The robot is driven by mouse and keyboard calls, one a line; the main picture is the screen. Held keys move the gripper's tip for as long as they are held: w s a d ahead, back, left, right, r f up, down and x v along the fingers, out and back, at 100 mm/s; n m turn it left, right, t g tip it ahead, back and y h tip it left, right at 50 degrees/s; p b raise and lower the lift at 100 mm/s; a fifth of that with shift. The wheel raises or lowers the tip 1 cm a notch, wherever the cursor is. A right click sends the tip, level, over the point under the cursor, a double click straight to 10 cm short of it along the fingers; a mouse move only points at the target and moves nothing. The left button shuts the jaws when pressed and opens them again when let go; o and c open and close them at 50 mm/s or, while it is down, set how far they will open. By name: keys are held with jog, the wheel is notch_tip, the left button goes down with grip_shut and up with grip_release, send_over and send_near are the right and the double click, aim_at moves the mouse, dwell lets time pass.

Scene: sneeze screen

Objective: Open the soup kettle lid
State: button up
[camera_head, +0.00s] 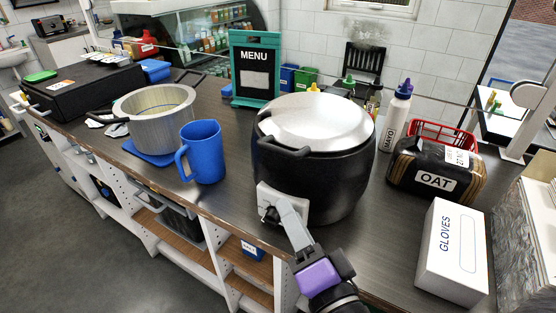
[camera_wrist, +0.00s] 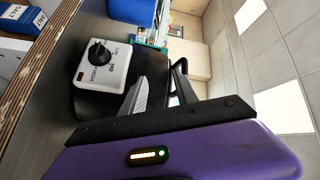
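The soup kettle (camera_head: 318,180) is a large black round pot on the counter, and its silver lid (camera_head: 315,118) lies shut on top. A dark handle (camera_head: 270,143) juts from the lid's front left edge. A grey panel with a black knob (camera_wrist: 99,53) is on the kettle's front. My gripper (camera_head: 285,208) is in front of the kettle, near this panel and below the lid. In the wrist view my gripper (camera_wrist: 160,82) has its two grey fingers apart with nothing held between them. A dark loop, apparently the lid handle (camera_wrist: 182,68), shows just beyond the fingers.
A blue jug (camera_head: 203,152) and a steel pot (camera_head: 155,122) stand left of the kettle. A menu board (camera_head: 254,70) stands behind. A mayo bottle (camera_head: 396,115), an oat pack (camera_head: 435,178) and a glove box (camera_head: 450,252) are on the right.

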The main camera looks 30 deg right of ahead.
aim_at(276, 147)
jog(key=w+r+m, duration=0.1)
jog(key=w+r, duration=0.1)
jog(key=w, duration=0.1)
jog(key=w+d+r+m+h+p, duration=0.1)
jog(key=w+r+m, duration=0.1)
jog(key=w, duration=0.1)
jog(key=w+d+r+m, duration=0.1)
jog(key=w+r, duration=0.1)
jog(key=w, duration=0.1)
jog(key=shift+w+r+t+h+p, duration=0.2)
jog(key=shift+r+t+h+p, duration=0.1)
jog(key=shift+t+h, duration=0.1)
jog(key=shift+w+d, duration=0.1)
jog(key=shift+w, duration=0.6)
jog(key=shift+f, duration=0.1)
grip_shut()
dwell(0.4)
